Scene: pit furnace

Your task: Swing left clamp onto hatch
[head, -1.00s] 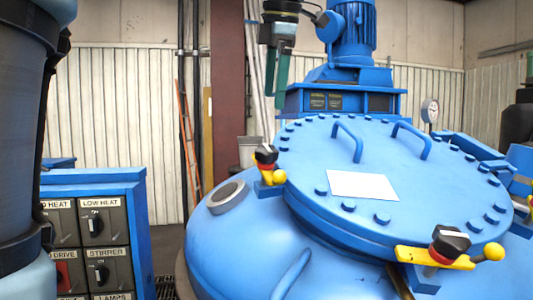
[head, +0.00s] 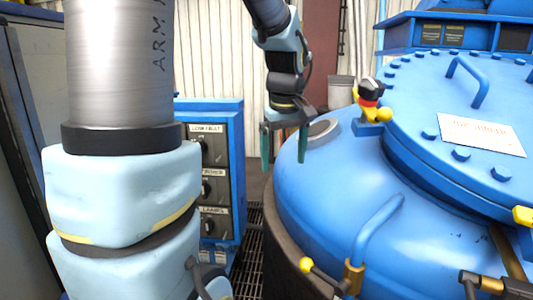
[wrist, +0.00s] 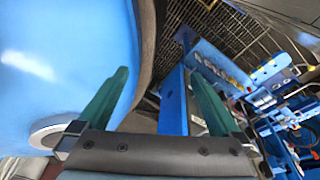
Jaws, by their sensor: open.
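The left clamp (head: 372,98) is a yellow piece with a black and red knob and a yellow ball end, at the left edge of the round blue hatch (head: 450,110). In the wrist view my gripper's fingers (wrist: 160,95) are spread, with the blue vessel at the left. The clamp is not visible there.
A blue control cabinet (head: 240,150) stands left of the blue vessel (head: 320,200). A pipe handle with a yellow knob (head: 306,264) rises at the vessel's front. Part of another yellow clamp (head: 522,216) shows at the right edge. Floor grating (head: 250,240) lies between cabinet and vessel.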

